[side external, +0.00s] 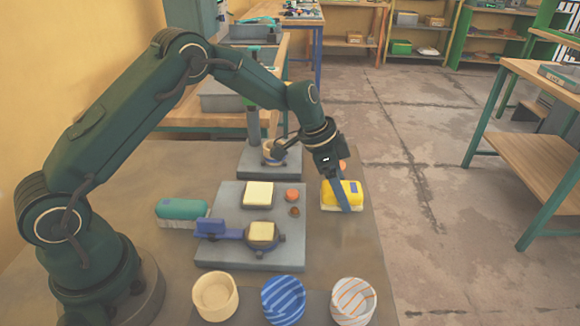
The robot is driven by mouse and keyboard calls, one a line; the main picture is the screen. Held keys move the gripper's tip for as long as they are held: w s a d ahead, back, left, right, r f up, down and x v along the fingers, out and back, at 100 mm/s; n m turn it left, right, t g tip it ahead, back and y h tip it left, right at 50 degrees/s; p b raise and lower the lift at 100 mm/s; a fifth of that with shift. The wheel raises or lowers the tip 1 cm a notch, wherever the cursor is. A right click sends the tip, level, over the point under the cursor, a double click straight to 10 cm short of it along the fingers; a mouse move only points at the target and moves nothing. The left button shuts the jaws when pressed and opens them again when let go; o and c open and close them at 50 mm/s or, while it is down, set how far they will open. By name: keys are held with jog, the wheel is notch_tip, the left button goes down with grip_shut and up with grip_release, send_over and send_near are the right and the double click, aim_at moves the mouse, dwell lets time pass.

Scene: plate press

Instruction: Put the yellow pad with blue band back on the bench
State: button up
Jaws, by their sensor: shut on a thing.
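The yellow pad (329,194) is at the right side of the bench (340,250), with a blue patch of its band showing on its right part. My gripper (346,206) points down at it and is shut on it, with one grey-blue finger crossing its near face. A pale layer shows along the pad's lower edge. The pad is at or very near the bench top; I cannot tell if it touches. The far finger is hidden.
A grey plate (222,256) carries pale yellow blocks and a blue-handled round holder (210,229). A teal brush-like thing (182,209) lies left. Cream (215,309), blue-striped (284,309) and orange-striped (353,312) bowls stand in front. A small press (254,163) stands behind.

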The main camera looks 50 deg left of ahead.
jog(key=shift+f, duration=0.15)
jog(key=o, duration=1.3)
jog(key=s+a+r+n, duration=0.1)
jog(key=s+a+r, duration=0.1)
jog(key=s+r, duration=0.35)
jog(key=s+a+r+n, duration=0.1)
jog(key=s+r, duration=0.1)
jog(key=r, duration=0.7)
jog(key=s+a+n+t+y, duration=0.1)
jog(key=s+n, duration=0.6)
jog(key=s, duration=1.2)
jog(key=shift+s+a+r+t+y, duration=0.15)
jog(key=shift+a+r+t+y, duration=0.15)
jog(key=shift+t+y, duration=0.65)
jog(key=shift+g+y, duration=0.25)
